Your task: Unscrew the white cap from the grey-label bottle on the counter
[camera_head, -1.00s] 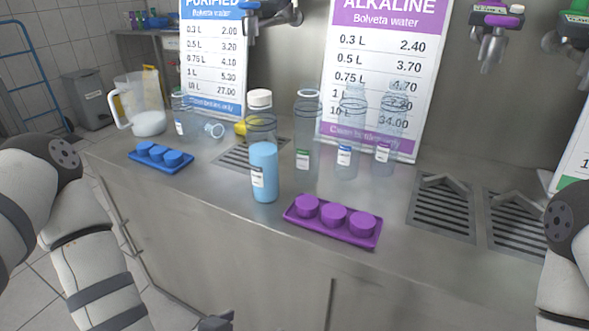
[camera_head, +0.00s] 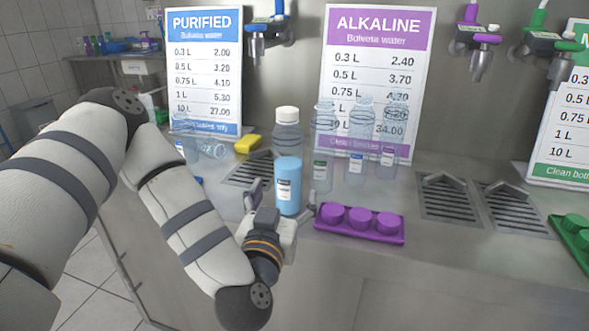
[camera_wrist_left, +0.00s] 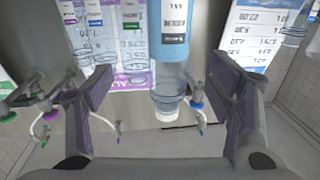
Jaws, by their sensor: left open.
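The bottle (camera_head: 288,172) stands upright on the counter (camera_head: 450,250), with blue liquid below a clear neck. It bears a small pale label with dark print (camera_head: 284,189) and a white cap (camera_head: 287,113). My left gripper (camera_head: 283,199) is open in front of the bottle's lower part, below the cap. In the left wrist view, which is upside down, the bottle (camera_wrist_left: 173,28) and its cap (camera_wrist_left: 167,117) show between the spread fingers of the left gripper (camera_wrist_left: 160,78). I see no clear contact. The right gripper is out of view.
Several clear bottles (camera_head: 322,170) stand close behind to the right. A purple cap tray (camera_head: 389,235) lies just right of my gripper. A yellow sponge (camera_head: 247,144) and a drain grate (camera_head: 248,170) are to the left. A green tray (camera_head: 575,243) is far right.

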